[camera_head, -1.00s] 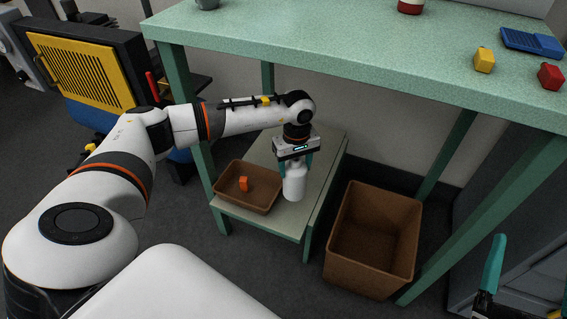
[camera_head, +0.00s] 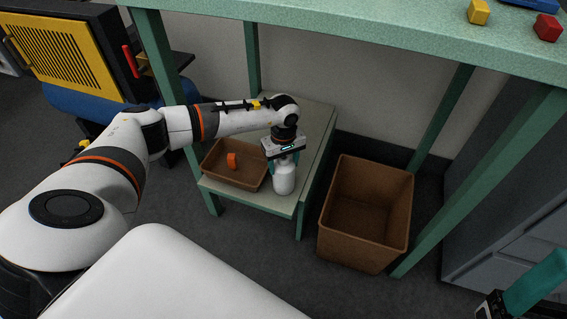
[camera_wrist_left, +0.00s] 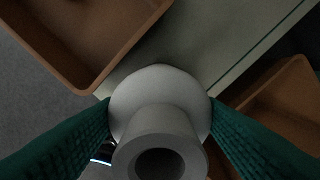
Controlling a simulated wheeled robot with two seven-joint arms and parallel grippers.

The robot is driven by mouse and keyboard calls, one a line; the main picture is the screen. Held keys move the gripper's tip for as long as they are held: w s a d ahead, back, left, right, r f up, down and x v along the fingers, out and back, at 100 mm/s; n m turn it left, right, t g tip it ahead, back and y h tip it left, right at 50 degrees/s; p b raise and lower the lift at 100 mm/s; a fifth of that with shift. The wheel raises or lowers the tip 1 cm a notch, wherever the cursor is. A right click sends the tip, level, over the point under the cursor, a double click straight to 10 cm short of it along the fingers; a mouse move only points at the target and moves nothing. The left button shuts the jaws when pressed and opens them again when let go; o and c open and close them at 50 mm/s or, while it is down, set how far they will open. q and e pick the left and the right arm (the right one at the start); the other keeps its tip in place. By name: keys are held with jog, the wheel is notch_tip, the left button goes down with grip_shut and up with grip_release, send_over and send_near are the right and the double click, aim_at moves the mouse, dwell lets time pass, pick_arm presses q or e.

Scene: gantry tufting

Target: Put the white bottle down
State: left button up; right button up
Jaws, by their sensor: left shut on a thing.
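The white bottle (camera_head: 284,180) is upright at the low green stand (camera_head: 247,197), to the right of a shallow brown tray. My left gripper (camera_head: 284,160) points down and is shut on the bottle's upper part. In the left wrist view the bottle (camera_wrist_left: 160,115) sits between the two teal fingers, its open mouth towards the camera. I cannot tell whether its base touches the stand's top. My right gripper (camera_head: 530,288) shows only in part at the lower right, with one teal finger in view, apart from the bottle.
The shallow brown tray (camera_head: 212,173) on the stand holds an orange block (camera_head: 232,160). A deep brown bin (camera_head: 345,245) stands on the floor to the right. The tall green table (camera_head: 380,30) overhangs the back of the stand, with yellow (camera_head: 479,12) and red (camera_head: 547,27) blocks on top.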

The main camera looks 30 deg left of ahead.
pick_arm(q)
jog(key=o, duration=1.1)
jog(key=shift+f, duration=0.15)
jog(key=shift+c, duration=0.2)
jog(key=o, duration=0.4)
jog(key=shift+o, duration=0.2)
